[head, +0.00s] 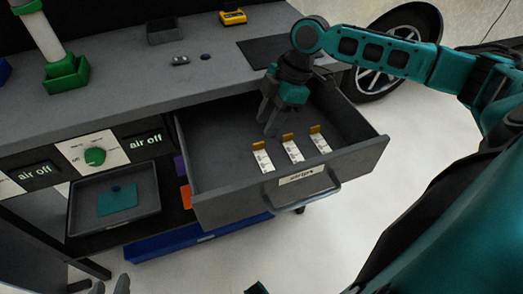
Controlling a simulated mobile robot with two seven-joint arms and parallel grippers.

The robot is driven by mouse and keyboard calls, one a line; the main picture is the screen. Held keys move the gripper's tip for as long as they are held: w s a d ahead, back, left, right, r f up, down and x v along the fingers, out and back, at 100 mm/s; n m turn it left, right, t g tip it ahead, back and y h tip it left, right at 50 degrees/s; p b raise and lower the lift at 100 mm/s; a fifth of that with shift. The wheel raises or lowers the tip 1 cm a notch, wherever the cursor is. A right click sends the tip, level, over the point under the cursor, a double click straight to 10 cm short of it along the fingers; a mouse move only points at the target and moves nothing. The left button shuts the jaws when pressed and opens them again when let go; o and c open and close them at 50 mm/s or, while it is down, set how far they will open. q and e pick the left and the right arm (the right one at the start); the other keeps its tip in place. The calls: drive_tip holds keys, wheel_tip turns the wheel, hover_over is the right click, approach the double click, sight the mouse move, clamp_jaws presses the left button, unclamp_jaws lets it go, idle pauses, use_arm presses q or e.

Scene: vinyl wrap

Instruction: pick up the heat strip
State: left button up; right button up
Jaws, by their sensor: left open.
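Three small white strips with orange-yellow ends lie in the open grey drawer: a left strip (263,160), a middle strip (293,150) and a right strip (320,142). Their print is too small to read, so I cannot tell which is the heat strip. My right gripper (267,125) reaches down into the drawer, behind and a little left of the strips. Its two dark fingers point down; nothing shows between them, and their gap is unclear. My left gripper (112,287) is at the bottom left edge, with only its fingertips showing, apart and empty.
The drawer's front wall (235,205) and sides surround the strips. Above it is the grey worktop (120,85) with a green bin (66,75) and a yellow device (233,17). A grey tray (85,225) stands on the left shelf. A wheel (385,75) stands behind right.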

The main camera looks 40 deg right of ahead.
sight(259, 143)
drive_tip(key=shift+b+x, duration=0.9)
drive_tip(key=shift+x, duration=2.25)
drive_tip(key=shift+d, duration=0.25)
drive_tip(key=shift+c, duration=0.3)
clamp_jaws()
